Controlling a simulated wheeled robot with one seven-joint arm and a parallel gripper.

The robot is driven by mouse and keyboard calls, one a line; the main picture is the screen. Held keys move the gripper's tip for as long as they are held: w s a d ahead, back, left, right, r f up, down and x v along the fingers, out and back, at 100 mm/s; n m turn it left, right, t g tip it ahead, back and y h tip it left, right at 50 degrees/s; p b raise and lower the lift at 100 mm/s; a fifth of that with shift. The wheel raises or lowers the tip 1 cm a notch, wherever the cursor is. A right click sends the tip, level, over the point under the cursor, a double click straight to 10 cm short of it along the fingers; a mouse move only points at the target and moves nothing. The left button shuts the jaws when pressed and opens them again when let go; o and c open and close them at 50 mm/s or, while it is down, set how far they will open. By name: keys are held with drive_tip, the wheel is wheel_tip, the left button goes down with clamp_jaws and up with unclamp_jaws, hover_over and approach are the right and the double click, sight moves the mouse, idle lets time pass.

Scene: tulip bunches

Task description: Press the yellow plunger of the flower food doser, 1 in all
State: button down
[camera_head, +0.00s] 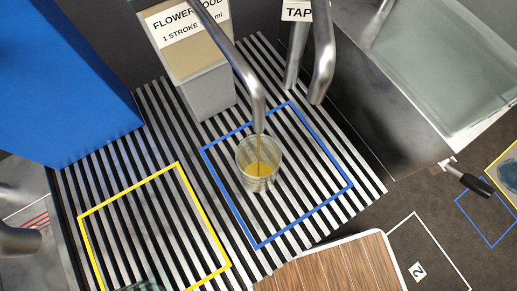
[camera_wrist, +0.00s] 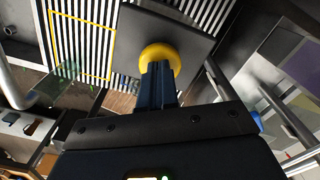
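The flower food doser (camera_head: 207,92) stands at the top of the head view, with a label partly cut off. A yellow stream runs from its curved metal spout (camera_head: 250,75) into a clear cup (camera_head: 259,172), which has yellow liquid in it. The cup stands inside the blue outlined square. The doser's yellow plunger (camera_wrist: 160,57) shows in the wrist view as a round knob on a grey top. My gripper (camera_wrist: 156,72) has its dark blue fingers together, with their tips at the knob, apparently touching it. My gripper is not in the head view.
A slatted drain grate (camera_head: 155,200) with a yellow outlined square lies beside the cup. A tap (camera_head: 322,60) stands right of the doser, and a grey sink (camera_head: 440,60) lies further right. A large blue panel (camera_head: 60,80) is at left.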

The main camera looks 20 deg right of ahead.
wheel_tip(320, 180, up, 7)
drive_tip(key=p, duration=0.4)
drive_tip(key=shift+r, duration=0.1)
idle(0.9)
